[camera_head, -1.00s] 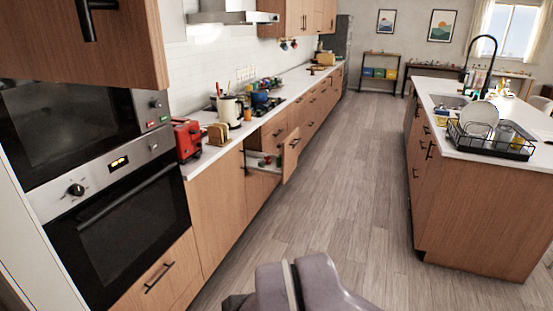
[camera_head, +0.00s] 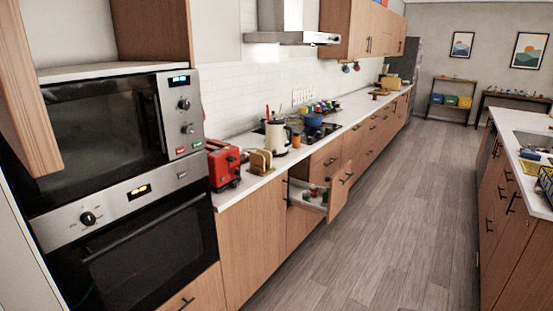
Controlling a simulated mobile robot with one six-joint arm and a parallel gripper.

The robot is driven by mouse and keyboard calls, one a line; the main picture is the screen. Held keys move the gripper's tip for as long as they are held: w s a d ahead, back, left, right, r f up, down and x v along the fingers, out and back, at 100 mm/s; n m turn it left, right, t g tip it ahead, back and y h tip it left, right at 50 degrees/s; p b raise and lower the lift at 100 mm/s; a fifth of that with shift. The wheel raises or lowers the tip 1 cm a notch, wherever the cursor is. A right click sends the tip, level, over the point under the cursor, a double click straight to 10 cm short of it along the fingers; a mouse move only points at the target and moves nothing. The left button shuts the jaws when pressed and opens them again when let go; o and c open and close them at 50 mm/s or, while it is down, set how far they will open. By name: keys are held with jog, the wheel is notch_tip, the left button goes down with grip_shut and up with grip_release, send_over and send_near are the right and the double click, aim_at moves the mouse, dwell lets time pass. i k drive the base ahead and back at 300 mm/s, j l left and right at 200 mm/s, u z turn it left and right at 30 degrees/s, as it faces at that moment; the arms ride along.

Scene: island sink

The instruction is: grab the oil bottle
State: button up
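I cannot single out the oil bottle for certain. A pull-out drawer (camera_head: 341,189) in the left counter stands open, with several small bottles or jars (camera_head: 313,192) inside, too small to tell apart. More small containers (camera_head: 318,107) stand at the back of the counter beyond the blue pot; I cannot tell whether any is the oil bottle. My gripper is not in view.
On the left counter (camera_head: 232,193) stand a red toaster (camera_head: 224,165), a bread holder (camera_head: 260,162), a cream kettle (camera_head: 277,138) and a blue pot (camera_head: 313,120). The open drawer juts into the aisle. The wooden floor (camera_head: 385,215) is clear up to the island (camera_head: 515,235).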

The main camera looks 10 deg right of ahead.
aim_at(326, 188)
jog(key=i+l+z, duration=0.15)
jog(key=i+l, duration=0.3)
jog(key=i+l+z, duration=0.15)
jog(key=i+l, duration=0.25)
jog(key=i, duration=0.2)
jog(key=i+l+z, duration=0.2)
jog(key=i, duration=0.35)
jog(key=i+j+z, duration=0.1)
jog(key=i, duration=0.45)
jog(key=i+j, duration=0.15)
jog(key=i, duration=0.35)
jog(key=i+j+z, duration=0.15)
jog(key=i, duration=0.4)
jog(key=i+j+z, duration=0.1)
jog(key=i+j, duration=0.15)
jog(key=i, duration=0.25)
